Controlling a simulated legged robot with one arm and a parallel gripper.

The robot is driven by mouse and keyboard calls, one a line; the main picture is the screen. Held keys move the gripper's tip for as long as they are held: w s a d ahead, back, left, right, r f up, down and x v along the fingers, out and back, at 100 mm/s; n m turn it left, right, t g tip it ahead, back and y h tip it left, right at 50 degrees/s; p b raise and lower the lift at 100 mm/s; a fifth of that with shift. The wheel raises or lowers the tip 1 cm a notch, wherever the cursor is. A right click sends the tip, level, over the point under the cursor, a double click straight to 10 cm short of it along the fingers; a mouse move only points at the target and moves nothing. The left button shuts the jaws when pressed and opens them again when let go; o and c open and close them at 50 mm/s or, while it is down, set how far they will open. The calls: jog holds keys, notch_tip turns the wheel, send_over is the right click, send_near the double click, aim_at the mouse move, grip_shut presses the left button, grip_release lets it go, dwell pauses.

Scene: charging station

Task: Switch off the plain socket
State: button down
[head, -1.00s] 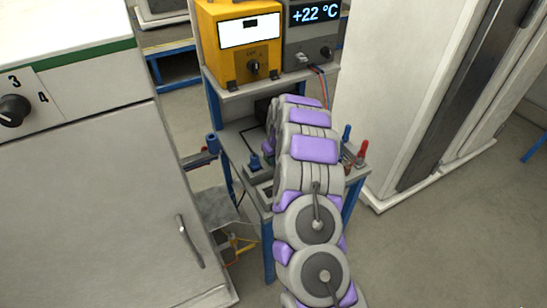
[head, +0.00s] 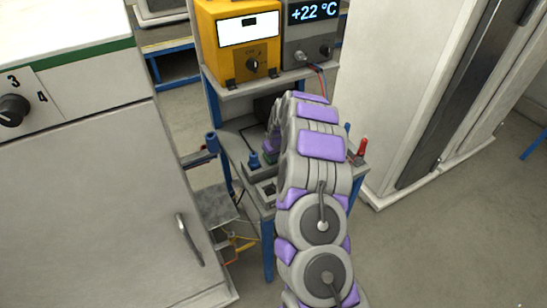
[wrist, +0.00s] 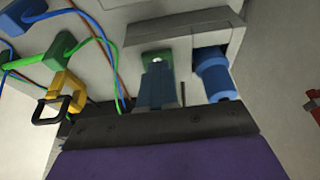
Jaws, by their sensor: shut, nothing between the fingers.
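In the wrist view, the dark fingers of my gripper (wrist: 157,84) are closed together. They point up the picture, and their tips are at or just before a green piece with a bright round spot (wrist: 155,58) on a grey block (wrist: 170,28). I cannot tell whether they touch it. A thick blue plug-like part (wrist: 214,76) is set in the block's dark recess to the right. Which part is the plain socket, and its switch position, I cannot make out. In the head view, my arm hides my gripper and most of the middle shelf.
Green and yellow connectors (wrist: 66,92) with loose cables lie left in the wrist view. In the head view, the rack carries a yellow instrument (head: 240,50) and a grey +22 °C unit (head: 312,35). A white cabinet (head: 90,190) stands close left, another (head: 400,90) right.

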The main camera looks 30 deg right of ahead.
jog(key=shift+r, duration=0.15)
jog(key=shift+a+r, duration=0.1)
jog(key=shift+r, duration=0.5)
jog(key=s+p+v, duration=0.1)
jog(key=p+v, duration=0.1)
jog(key=v, duration=1)
jog(key=shift+s+p, duration=0.4)
jog(key=shift+s, duration=0.05)
jog(key=shift+f, duration=0.2)
